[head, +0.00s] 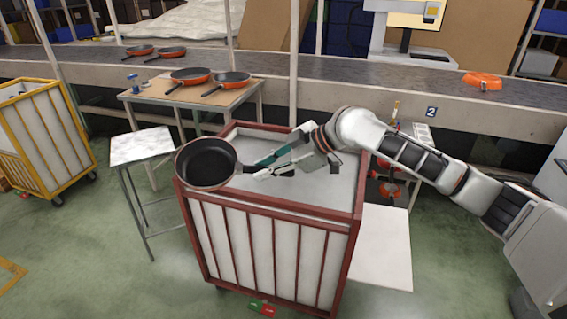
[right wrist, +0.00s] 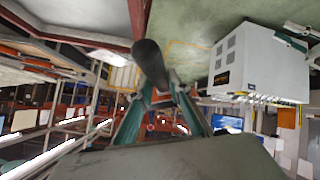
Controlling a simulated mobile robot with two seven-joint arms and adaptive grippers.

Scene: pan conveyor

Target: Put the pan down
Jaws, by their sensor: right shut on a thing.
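My right gripper (head: 270,166) is shut on the handle of a dark frying pan (head: 206,164). The pan is held with its dark inside facing up, and in the head view it covers the left end of the red-framed cart (head: 285,207). I cannot tell whether its underside touches the cart. In the right wrist view the dark pan handle (right wrist: 151,62) rises between the teal fingers (right wrist: 156,108). My left gripper is not in view.
A wooden table (head: 187,93) bears two orange pans (head: 190,75). A small white-topped table (head: 141,147) stands left of the cart. The conveyor (head: 330,75) runs behind with more pans. A yellow cart (head: 45,135) is at the far left.

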